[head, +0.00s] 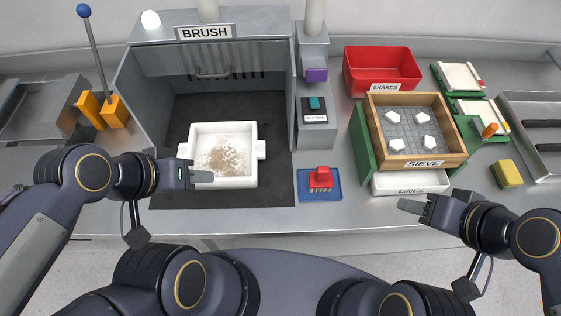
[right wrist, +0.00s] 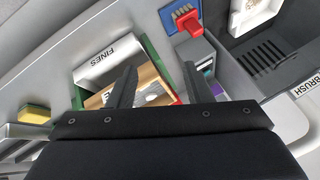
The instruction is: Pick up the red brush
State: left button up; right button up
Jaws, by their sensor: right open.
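The red brush (head: 320,178) stands on a small blue mat (head: 304,190) at the front of the bench, its pale bristles toward the front edge. It also shows at the top of the right wrist view (right wrist: 187,21). My right gripper (head: 411,206) is open and empty, to the right of the brush near the bench's front edge, apart from it. Its two fingers (right wrist: 160,85) are spread in the right wrist view. My left gripper (head: 203,176) is at the left side of the white tray, seen edge-on, so its opening is hard to judge.
The white tray (head: 256,150) holding brown grains sits in the grey BRUSH booth (head: 140,92). The SIEVE (head: 455,158) with white pieces stands over the FINES drawer (head: 410,181), right of the brush. A red SHARDS bin (head: 350,74) is behind. A yellow sponge (head: 506,174) lies right.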

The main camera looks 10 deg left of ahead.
aim_at(321, 180)
jog(key=k+j+u, duration=0.1)
jog(key=k+u, duration=0.2)
jog(key=k, duration=0.35)
jog(key=l+u, duration=0.1)
jog(key=u, duration=0.8)
jog(key=l+u, duration=0.15)
jog(key=u, duration=0.7)
jog(key=l+u, duration=0.1)
jog(key=u, duration=0.35)
jog(key=k+l+u, duration=0.15)
jog(key=k+l, duration=0.95)
jog(key=l, duration=0.15)
